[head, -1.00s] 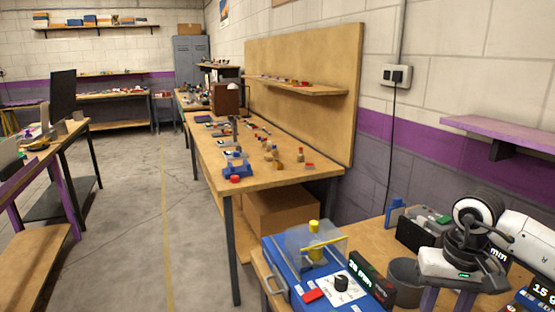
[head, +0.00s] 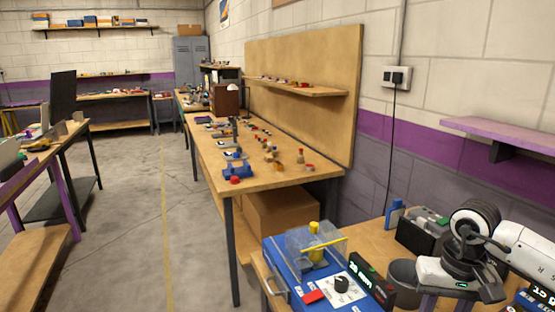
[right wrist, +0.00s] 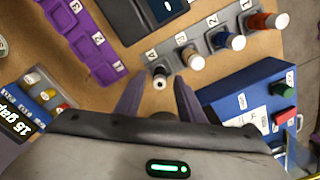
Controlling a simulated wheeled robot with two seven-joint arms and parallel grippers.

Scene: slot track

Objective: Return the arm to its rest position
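My right arm (head: 528,245) comes in from the right edge in the head view, above the near bench. Its gripper (head: 455,305) hangs at the bottom of that view, with its purple fingers partly cut off by the frame edge. In the right wrist view the gripper (right wrist: 157,97) has its two purple fingers spread apart, with nothing held between them. Just beyond the fingertips is a grey numbered rack (right wrist: 208,46) with several pegs in it. My left arm and gripper do not show.
A purple tray (right wrist: 85,42) lies beyond the fingers in the wrist view. Open floor (head: 130,225) lies left.

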